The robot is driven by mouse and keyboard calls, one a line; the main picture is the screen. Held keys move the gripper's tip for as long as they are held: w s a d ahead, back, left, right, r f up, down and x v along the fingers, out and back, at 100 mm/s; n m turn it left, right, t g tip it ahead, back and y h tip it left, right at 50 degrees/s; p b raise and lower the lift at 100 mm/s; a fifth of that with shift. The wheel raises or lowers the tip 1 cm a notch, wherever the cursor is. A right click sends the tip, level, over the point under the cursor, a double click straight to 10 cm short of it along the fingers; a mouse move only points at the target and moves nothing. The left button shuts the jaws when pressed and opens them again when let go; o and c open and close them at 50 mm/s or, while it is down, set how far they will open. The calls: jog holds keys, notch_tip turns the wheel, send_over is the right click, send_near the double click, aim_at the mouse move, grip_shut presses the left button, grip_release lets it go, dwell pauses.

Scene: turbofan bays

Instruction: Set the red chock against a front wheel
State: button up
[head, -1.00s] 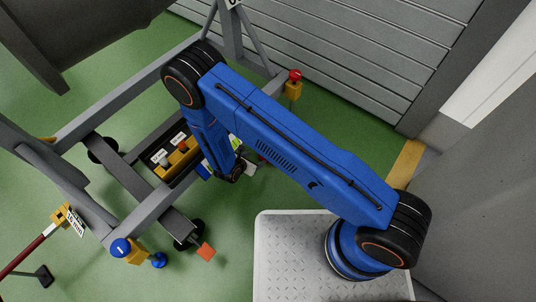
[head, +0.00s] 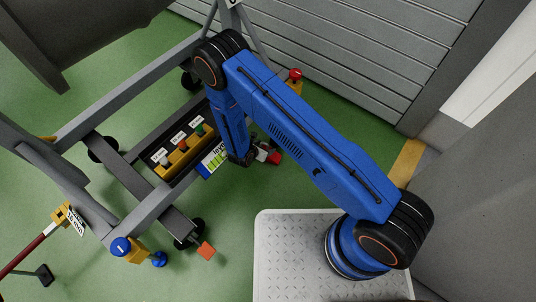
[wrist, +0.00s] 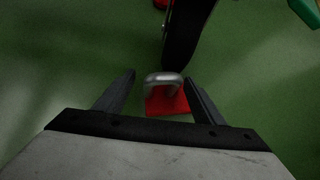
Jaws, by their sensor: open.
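The red chock (wrist: 165,103) with a bent grey metal handle (wrist: 163,79) sits on the green floor in the wrist view. My gripper (wrist: 159,77) is open, with one dark finger on each side of the handle and neither visibly closed on it. A black wheel (wrist: 187,35) stands just beyond the handle. I cannot tell whether the chock touches it. In the head view my gripper (head: 263,153) is low, to the right of the stand, beside a small red part (head: 274,158) that looks like the chock. My arm hides the nearby wheel there.
The grey stand frame (head: 129,78) has black casters (head: 188,232). A yellow rack with labelled knobs (head: 180,157) lies inside it. A red-knobbed yellow post (head: 296,82) is near the shutter wall. Green floor is free below the gripper.

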grip_shut()
dwell(0.3)
